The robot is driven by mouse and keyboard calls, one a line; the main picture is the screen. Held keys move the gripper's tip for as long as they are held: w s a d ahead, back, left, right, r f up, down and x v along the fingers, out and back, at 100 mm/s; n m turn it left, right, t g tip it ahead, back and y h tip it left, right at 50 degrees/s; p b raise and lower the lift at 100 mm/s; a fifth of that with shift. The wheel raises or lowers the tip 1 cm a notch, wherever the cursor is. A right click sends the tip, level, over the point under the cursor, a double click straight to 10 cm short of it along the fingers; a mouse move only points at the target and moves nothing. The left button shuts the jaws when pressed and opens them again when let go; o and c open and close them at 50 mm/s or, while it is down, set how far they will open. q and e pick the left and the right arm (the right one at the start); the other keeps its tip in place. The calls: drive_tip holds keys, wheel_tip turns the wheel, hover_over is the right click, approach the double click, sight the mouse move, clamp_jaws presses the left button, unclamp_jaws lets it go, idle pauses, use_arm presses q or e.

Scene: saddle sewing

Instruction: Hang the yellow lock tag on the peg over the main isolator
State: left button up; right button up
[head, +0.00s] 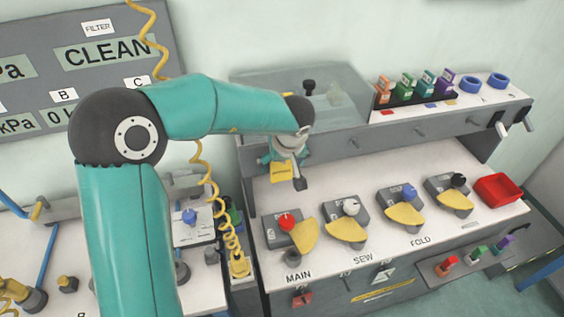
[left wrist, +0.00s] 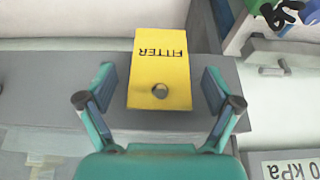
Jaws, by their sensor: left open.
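The yellow tag (left wrist: 160,65) reads FITTER, upside down in the left wrist view, against a grey surface. It has a round dark spot near its lower edge; I cannot tell whether a peg is through it. My left gripper (left wrist: 158,82) is open, one finger on each side of the tag with gaps. In the head view my left gripper (head: 291,170) and the tag (head: 279,172) are by the grey rail (head: 395,135), above the red-knobbed MAIN isolator (head: 287,222). My gripper hides the rail there; I see no peg over MAIN. My right gripper is not in view.
More isolators stand to the right of MAIN, with pegs (head: 420,131) along the rail above. A clear cover (head: 300,98), coloured tags (head: 415,86) and blue rings (head: 470,84) are behind. A red tray (head: 497,189) is at the right. A yellow coiled hose (head: 205,180) hangs near my left arm.

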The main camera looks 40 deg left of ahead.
use_arm(q)
drive_tip(key=v, duration=1.2)
drive_tip(key=shift+f, duration=0.1)
